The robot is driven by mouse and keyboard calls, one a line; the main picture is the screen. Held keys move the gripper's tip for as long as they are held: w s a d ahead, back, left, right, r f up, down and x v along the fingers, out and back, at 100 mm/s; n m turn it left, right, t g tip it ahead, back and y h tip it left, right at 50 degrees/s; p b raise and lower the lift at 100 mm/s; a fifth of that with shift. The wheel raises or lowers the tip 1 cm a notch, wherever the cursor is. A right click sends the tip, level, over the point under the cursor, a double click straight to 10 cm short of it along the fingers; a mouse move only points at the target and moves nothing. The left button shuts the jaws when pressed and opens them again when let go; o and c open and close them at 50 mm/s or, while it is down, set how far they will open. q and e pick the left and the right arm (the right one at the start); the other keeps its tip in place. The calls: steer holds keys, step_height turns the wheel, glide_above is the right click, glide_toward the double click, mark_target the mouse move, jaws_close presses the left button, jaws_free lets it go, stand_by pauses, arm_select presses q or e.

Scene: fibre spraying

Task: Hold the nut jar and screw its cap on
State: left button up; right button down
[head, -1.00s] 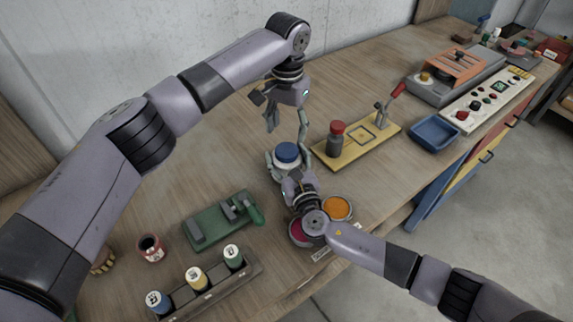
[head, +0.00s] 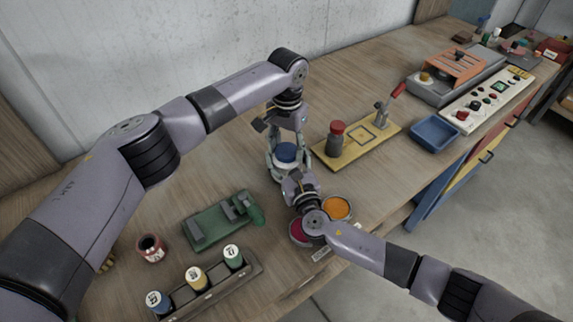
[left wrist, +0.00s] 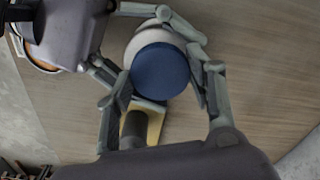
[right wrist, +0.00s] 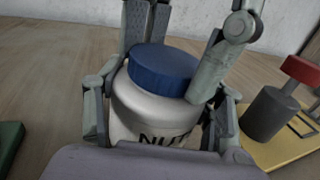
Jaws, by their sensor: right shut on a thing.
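The white nut jar (right wrist: 150,112) stands upright on the table, with its lettering partly hidden by my right gripper. The blue cap (right wrist: 163,70) sits on top of the jar; it also shows in the left wrist view (left wrist: 160,71). I cannot tell how tightly it is seated. My right gripper (head: 285,168) is shut on the jar body from the front. My left gripper (head: 287,144) reaches down from above. Its open fingers stand on both sides of the cap, very close to it; in the left wrist view (left wrist: 160,82) a narrow gap shows.
A green fixture (head: 215,226) is at the front left. Orange (head: 337,208) and magenta (head: 298,231) pots sit by my right wrist. The table behind the jar is clear.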

arm_select(q)
steer(key=c, duration=0.7)
steer(key=shift+c, duration=0.2)
steer(key=o, duration=1.4)
steer(key=shift+c, duration=0.2)
steer(key=shift+r, duration=0.1)
step_height(320, 180, up, 12)
arm_select(e)
steer(key=shift+c, duration=1.6)
jaws_free()
